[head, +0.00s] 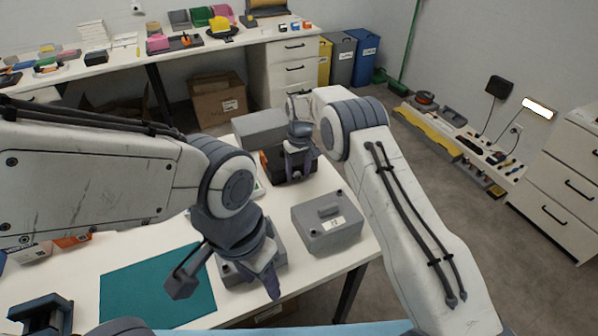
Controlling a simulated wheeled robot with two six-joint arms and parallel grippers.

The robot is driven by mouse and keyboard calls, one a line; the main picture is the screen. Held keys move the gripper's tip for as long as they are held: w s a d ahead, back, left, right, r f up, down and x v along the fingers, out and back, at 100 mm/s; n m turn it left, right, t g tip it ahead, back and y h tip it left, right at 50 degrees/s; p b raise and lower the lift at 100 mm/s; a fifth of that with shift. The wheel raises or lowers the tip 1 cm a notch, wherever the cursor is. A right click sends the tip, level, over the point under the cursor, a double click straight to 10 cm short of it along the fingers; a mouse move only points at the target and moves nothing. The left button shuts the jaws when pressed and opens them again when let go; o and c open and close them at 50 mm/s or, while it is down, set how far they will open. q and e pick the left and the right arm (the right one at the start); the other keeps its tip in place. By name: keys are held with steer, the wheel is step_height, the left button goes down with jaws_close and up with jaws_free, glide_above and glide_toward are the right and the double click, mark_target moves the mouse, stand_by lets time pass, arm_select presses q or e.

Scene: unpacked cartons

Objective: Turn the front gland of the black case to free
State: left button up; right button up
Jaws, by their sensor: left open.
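The black case (275,168) stands on the white table toward its far side, partly covered by my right gripper (297,172). The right gripper points down at the case's near side, with its fingers close to or touching it; contact and the finger gap are too small to tell. The front gland cannot be made out behind the gripper. My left gripper (226,288) is open, its two fingers spread wide, over the teal mat's right edge and a grey case (279,256). It is well apart from the black case.
A grey case with a top handle (318,238) stands at the table's right. A larger grey box (258,126) is behind the black case. The teal mat (130,290) is bare on its left. A dark holder (42,315) stands at the lower left.

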jaws_close()
steer(key=shift+d, duration=0.1)
